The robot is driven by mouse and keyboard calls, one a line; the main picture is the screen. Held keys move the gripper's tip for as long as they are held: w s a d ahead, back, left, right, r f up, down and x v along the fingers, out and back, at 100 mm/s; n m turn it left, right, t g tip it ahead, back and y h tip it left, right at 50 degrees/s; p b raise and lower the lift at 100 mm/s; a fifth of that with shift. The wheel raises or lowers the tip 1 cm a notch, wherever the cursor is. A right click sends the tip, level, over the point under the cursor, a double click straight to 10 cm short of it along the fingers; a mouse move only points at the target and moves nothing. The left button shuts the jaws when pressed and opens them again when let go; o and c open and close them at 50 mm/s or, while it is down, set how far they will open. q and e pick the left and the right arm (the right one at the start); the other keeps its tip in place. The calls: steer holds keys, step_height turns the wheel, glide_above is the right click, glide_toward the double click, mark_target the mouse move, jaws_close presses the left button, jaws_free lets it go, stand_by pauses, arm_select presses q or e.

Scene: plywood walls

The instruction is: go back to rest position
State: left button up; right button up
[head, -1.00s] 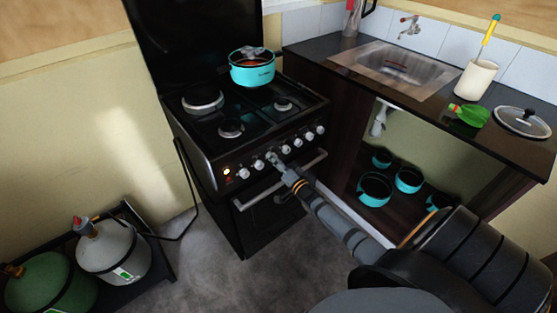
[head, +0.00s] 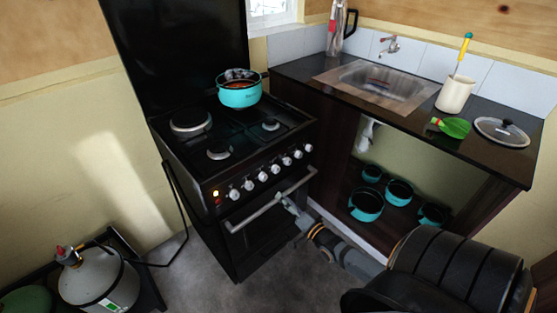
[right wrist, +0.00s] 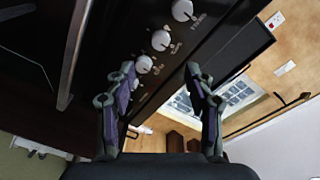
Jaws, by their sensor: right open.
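My right gripper (head: 288,207) is in front of the black stove (head: 225,255), near the oven door handle (head: 255,215) and below the knobs. In the right wrist view the right gripper (right wrist: 160,75) is open, with nothing between its two fingers. White knobs (right wrist: 160,40) of the stove show beyond the fingertips. In the head view it cannot be told whether the fingertips touch the handle. My left gripper is not in view.
A turquoise pot (head: 240,95) stands on the back right burner. The counter (head: 400,110) with a sink (head: 375,85) is to the right; several pots (head: 366,205) sit on the shelf below. Gas cylinders (head: 95,275) stand at the lower left. Grey floor is clear before the stove.

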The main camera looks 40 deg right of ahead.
steer(key=s+f+n+g+h+p, duration=0.1)
steer(key=s+f+n+g, duration=0.15)
steer(key=s+f, duration=0.4)
steer(key=s+f+n+g+p, duration=0.1)
steer(key=s+f+g, duration=0.2)
steer(key=f, duration=0.7)
steer(key=s+f+n+g+h+p, duration=0.1)
steer(key=s+f+n+g, duration=0.15)
steer(key=s+f, duration=0.45)
steer(key=s+a+f+n+g, duration=0.3)
steer(key=s+f, duration=0.3)
steer(key=s, duration=0.4)
steer(key=s+a+f+n+g+y+p, duration=0.1)
steer(key=s+a+f+g, duration=0.4)
steer(key=s, duration=0.6)
step_height(320, 180, down, 2)
steer(key=shift+a+f+n+g, duration=0.2)
steer(key=shift+a+n+g, duration=0.2)
steer(key=shift+n, duration=0.5)
steer(key=shift+c, duration=0.4)
